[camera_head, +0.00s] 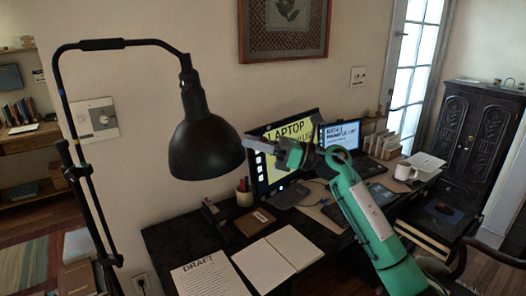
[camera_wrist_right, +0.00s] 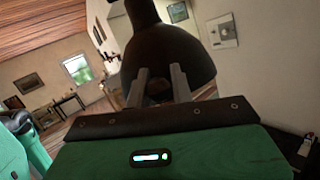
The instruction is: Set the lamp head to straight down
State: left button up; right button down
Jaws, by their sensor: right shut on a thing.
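The lamp is black, with a thin stand and a curved neck (camera_head: 115,44). Its bell-shaped lamp head (camera_head: 203,142) hangs from the neck over the desk's left part. The head's opening faces mostly downward, with a slight tilt. My right gripper (camera_head: 252,143) reaches in from the right and is shut at the right side of the lamp head, near the rim. In the wrist view the dark lamp head (camera_wrist_right: 168,50) fills the space behind the two grey fingers (camera_wrist_right: 159,88). The exact contact is partly hidden. My left gripper is not in view.
Below the lamp head, the black desk (camera_head: 165,237) holds an open notebook (camera_head: 283,256), a draft sheet (camera_head: 210,279) and a pen cup (camera_head: 244,194). A monitor (camera_head: 290,140), a laptop (camera_head: 340,137) and a white mug (camera_head: 404,171) stand farther right. The wall is close behind the lamp.

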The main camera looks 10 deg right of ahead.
jog(key=a+b, duration=0.1)
jog(key=f+y+b, duration=0.1)
jog(key=shift+w+a+f+b, duration=0.15)
jog(key=shift+a+f+b, duration=0.05)
jog(key=shift+a+b, duration=0.15)
jog(key=shift+w+a+b, duration=0.1)
jog(key=shift+a+b, duration=0.15)
jog(key=shift+b, duration=0.05)
jog(key=c, duration=1.2)
grip_release()
jog(key=shift+a, duration=0.1)
